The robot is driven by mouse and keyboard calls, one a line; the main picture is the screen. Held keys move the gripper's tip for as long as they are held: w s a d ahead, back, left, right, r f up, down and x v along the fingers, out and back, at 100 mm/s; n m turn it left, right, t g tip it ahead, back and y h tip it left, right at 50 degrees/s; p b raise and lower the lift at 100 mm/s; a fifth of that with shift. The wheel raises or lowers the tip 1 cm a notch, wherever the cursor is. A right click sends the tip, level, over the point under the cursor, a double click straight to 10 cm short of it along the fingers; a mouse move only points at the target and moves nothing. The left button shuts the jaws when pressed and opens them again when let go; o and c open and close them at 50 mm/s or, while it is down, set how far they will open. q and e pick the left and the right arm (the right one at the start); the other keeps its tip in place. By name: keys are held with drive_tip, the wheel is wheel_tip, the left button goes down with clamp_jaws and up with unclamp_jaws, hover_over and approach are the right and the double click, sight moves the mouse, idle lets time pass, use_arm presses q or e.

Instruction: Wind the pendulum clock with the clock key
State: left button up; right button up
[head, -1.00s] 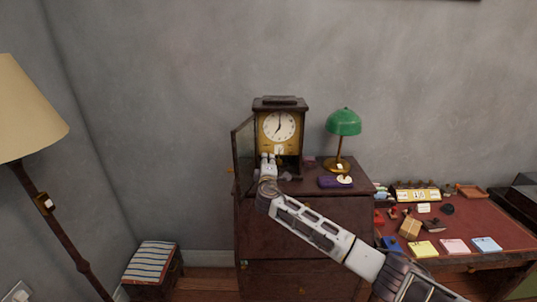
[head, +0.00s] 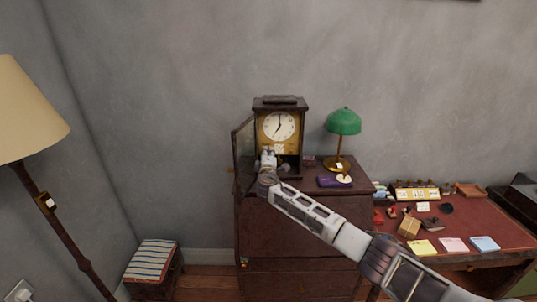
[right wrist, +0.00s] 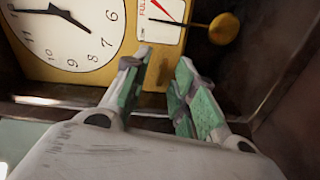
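The pendulum clock (head: 279,99) stands on the dark cabinet with its glass door (head: 243,148) swung open to the left. Its white dial (right wrist: 67,27) and a small gauge with a red needle (right wrist: 162,17) show in the right wrist view. The brass pendulum bob (right wrist: 223,28) is beside the gauge. My right gripper (head: 268,153) is at the clock's lower front. In the right wrist view its green-padded fingers (right wrist: 164,72) are apart, just below the gauge, with nothing visible between them. I cannot make out the clock key. My left gripper is not in view.
A green lamp (head: 343,122) and a purple box (head: 328,181) stand on the cabinet (head: 310,215) right of the clock. A cluttered red-topped desk (head: 470,225) is at right. A floor lamp (head: 25,110) and striped stool (head: 150,262) are at left.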

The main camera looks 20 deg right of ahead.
clamp_jaws()
drive_tip(key=shift+r, duration=0.1)
idle(0.4)
